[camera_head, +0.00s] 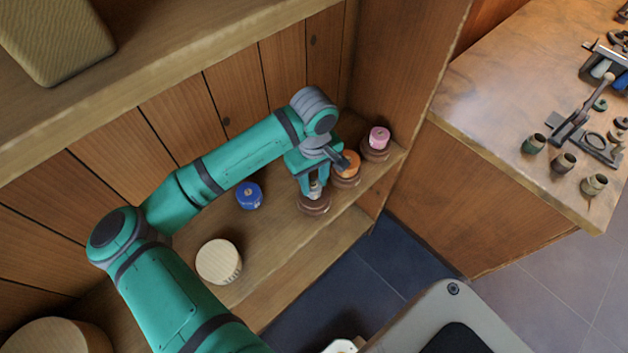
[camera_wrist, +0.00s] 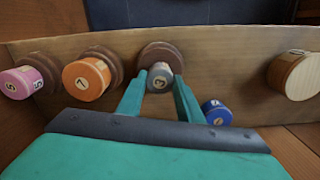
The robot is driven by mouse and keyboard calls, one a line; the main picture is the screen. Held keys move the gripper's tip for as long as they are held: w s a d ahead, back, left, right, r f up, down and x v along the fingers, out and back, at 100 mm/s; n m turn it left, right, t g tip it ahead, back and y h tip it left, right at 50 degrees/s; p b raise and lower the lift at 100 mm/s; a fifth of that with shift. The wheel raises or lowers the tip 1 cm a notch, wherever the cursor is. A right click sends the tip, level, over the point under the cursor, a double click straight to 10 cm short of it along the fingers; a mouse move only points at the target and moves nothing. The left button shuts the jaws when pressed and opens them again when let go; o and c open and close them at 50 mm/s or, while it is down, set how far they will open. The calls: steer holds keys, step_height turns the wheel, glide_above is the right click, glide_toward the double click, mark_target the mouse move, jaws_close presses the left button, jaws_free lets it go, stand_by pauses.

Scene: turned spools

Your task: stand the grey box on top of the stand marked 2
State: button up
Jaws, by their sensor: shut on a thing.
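My gripper (camera_head: 316,190) is shut on a small round grey box (camera_wrist: 160,78), whose top label looks like a 3. The grey box (camera_head: 315,185) is upright over a dark brown turned stand (camera_head: 313,206), which also shows just beyond it in the wrist view (camera_wrist: 160,52). I cannot tell whether box and stand touch. An orange box (camera_head: 348,162) sits on a second brown stand (camera_head: 345,182), and a pink box (camera_head: 379,137) on a third (camera_head: 375,155). No stand's own mark is readable, so I cannot tell which is 2.
A blue round box (camera_head: 249,195) stands on the shelf left of my gripper. A pale wooden cylinder (camera_head: 219,262) stands nearer its front left. An upper shelf (camera_head: 160,75) overhangs, and a side wall (camera_head: 400,70) closes the right end. A workbench (camera_head: 500,120) with tools lies beyond.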

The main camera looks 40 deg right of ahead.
mark_target(314, 185)
steer(key=shift+f, duration=0.25)
steer(key=o, duration=1)
steer(key=shift+o, duration=0.2)
step_height(314, 185, up, 12)
steer(key=shift+r, duration=0.2)
